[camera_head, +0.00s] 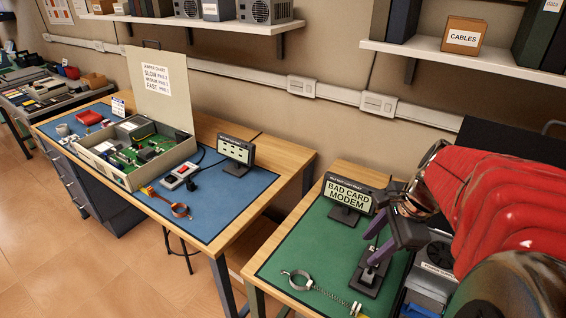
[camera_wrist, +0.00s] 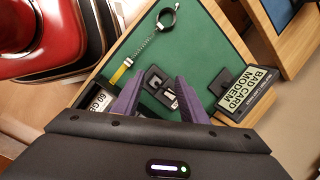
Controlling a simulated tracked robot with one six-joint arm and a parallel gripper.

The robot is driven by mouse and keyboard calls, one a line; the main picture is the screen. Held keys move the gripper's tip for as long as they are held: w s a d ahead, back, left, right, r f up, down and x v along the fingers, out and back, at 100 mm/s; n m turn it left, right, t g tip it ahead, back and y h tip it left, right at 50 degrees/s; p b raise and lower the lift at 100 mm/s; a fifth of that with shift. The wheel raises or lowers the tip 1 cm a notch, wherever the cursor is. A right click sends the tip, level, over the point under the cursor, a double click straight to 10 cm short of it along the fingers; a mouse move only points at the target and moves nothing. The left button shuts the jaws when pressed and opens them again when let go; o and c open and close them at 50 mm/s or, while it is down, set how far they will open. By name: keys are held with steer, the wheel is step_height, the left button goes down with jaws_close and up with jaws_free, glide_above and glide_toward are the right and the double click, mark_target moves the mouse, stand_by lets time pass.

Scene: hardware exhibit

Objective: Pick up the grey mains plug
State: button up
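My gripper (camera_head: 370,249) is open over the right end of the green mat, its two purple fingers apart. In the wrist view the fingers (camera_wrist: 160,78) stand on either side of a low black block (camera_wrist: 154,74) with a small pale grey piece (camera_wrist: 169,97) on it. The block (camera_head: 369,279) also shows below the fingers in the head view. I cannot tell for certain whether the grey piece is the mains plug, or whether the fingers touch anything. The fingers and gripper body hide part of it.
A "BAD CARD MODEM" sign (camera_head: 348,197) stands behind the block. A wrist strap (camera_head: 297,279) with a coiled cord lies on the green mat (camera_head: 308,240) at the front. A grey boxed device (camera_head: 436,262) is at the right. A blue-matted bench with an open computer case (camera_head: 120,165) stands left, across a gap.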

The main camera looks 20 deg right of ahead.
steer(key=s+d+f+m+y, duration=0.1)
steer(key=s+d+f+m, duration=0.1)
steer(key=d+m, duration=0.5)
steer(key=shift+s+d+f+t, duration=0.15)
steer(key=shift+s+f+t, duration=0.1)
steer(key=shift+t, duration=0.05)
steer(key=shift+f, duration=0.1)
glide_above(370, 273)
steer(key=s+d, duration=0.1)
steer(key=s, duration=0.1)
step_height(370, 273, down, 8)
steer(key=shift+d, duration=0.2)
steer(key=shift+w, duration=0.1)
steer(key=shift+x, duration=2.5)
steer(key=shift+d, duration=0.1)
steer(key=shift+c, duration=0.4)
steer(key=c, duration=0.8)
